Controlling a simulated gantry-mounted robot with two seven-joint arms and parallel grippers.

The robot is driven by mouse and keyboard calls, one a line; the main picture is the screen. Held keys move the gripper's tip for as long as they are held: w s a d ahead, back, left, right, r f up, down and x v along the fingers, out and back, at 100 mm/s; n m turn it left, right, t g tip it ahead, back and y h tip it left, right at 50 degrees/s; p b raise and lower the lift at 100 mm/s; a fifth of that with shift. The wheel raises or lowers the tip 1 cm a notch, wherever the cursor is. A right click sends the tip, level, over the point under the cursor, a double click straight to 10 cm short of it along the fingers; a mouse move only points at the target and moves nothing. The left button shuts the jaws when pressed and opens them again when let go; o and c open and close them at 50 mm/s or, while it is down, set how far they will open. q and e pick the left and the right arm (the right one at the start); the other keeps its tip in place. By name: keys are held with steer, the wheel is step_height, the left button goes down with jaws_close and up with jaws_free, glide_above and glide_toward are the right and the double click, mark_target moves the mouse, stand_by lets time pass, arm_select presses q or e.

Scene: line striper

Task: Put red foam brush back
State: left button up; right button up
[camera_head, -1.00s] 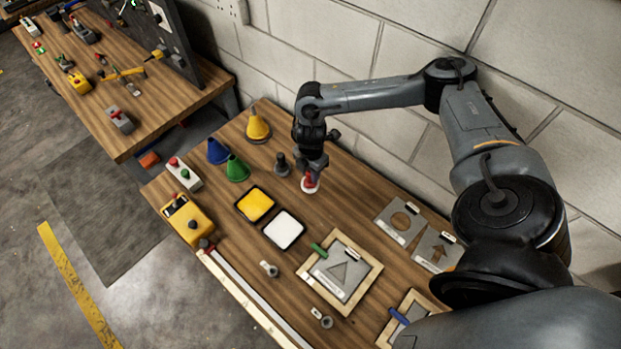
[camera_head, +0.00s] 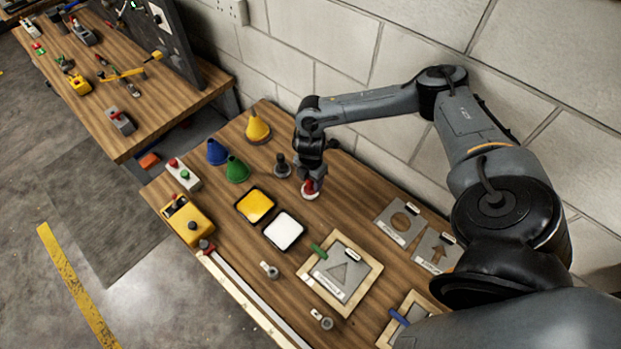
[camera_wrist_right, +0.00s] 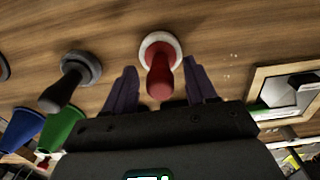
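The red foam brush (camera_head: 309,191) has a red handle and a round pale base. It stands upright on the wooden table, to the right of a dark brush-like piece (camera_head: 282,167). My right gripper (camera_head: 315,180) is right above it and hides part of the handle in the head view. In the right wrist view the red foam brush (camera_wrist_right: 160,80) is between the two fingers of the right gripper (camera_wrist_right: 160,82), with a gap on each side. The fingers are open. My left gripper is not in view.
Blue (camera_head: 217,152), green (camera_head: 237,168) and yellow (camera_head: 257,128) cones stand at the back left. A yellow paint tray (camera_head: 240,216) and a white paint tray (camera_head: 268,240) lie in front. A framed stencil (camera_head: 364,285) lies to the right. The block wall (camera_head: 345,60) is close behind.

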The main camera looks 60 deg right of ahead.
steer(key=shift+r, duration=0.1)
step_height(320, 180, up, 11)
steer(key=p, duration=0.1)
steer(key=w+a+f+n+t+y, duration=0.1)
steer(key=w+a+f+n+t, duration=0.1)
steer(key=a, duration=0.7)
steer(key=w+a+f+n+t+y, duration=0.1)
steer(key=w+a+f+y, duration=0.1)
steer(key=a, duration=0.8)
steer(key=a+r+m+t+y, duration=0.1)
steer(key=a+r+m+t, duration=0.1)
steer(key=a, duration=0.6)
steer(key=a+r+m+t, duration=0.2)
steer(key=a+m+t, duration=0.1)
steer(key=a, duration=0.5)
steer(key=s+d+f+m+g+h, duration=0.3)
steer(key=s+d+m+g, duration=0.1)
steer(key=s+d+m, duration=0.7)
steer(key=s, duration=0.3)
steer(key=shift+s+d+h, duration=0.4)
